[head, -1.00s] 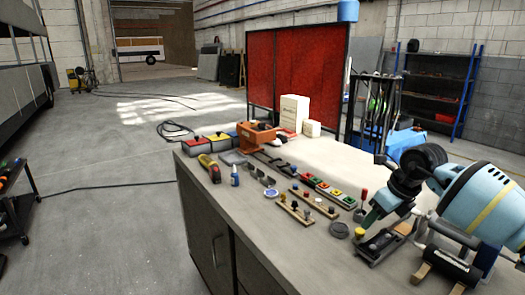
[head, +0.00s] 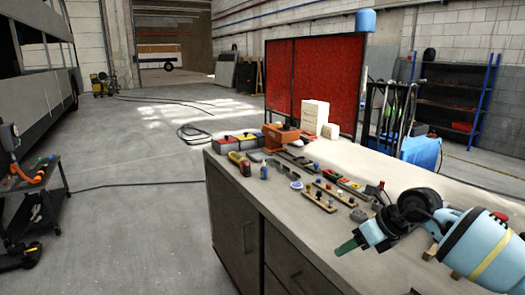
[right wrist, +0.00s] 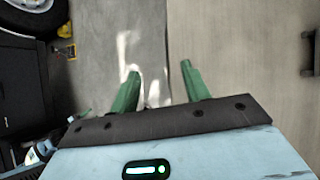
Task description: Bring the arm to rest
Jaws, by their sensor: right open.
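My right arm comes in from the right in the head view, over the workbench (head: 310,237). My right gripper (head: 347,247) has green fingers and points left, at the bench's front edge. In the right wrist view the two green fingers (right wrist: 160,72) stand apart with nothing between them. Below them are the grey floor (right wrist: 145,30) and a strip of pale bench top (right wrist: 235,60). My left gripper is not in view.
On the bench are an orange vise (head: 283,136), a yellow tool (head: 239,162), a white box (head: 314,116) and several small parts. A black cart (head: 40,198) stands at the left. The floor between cart and bench is mostly clear.

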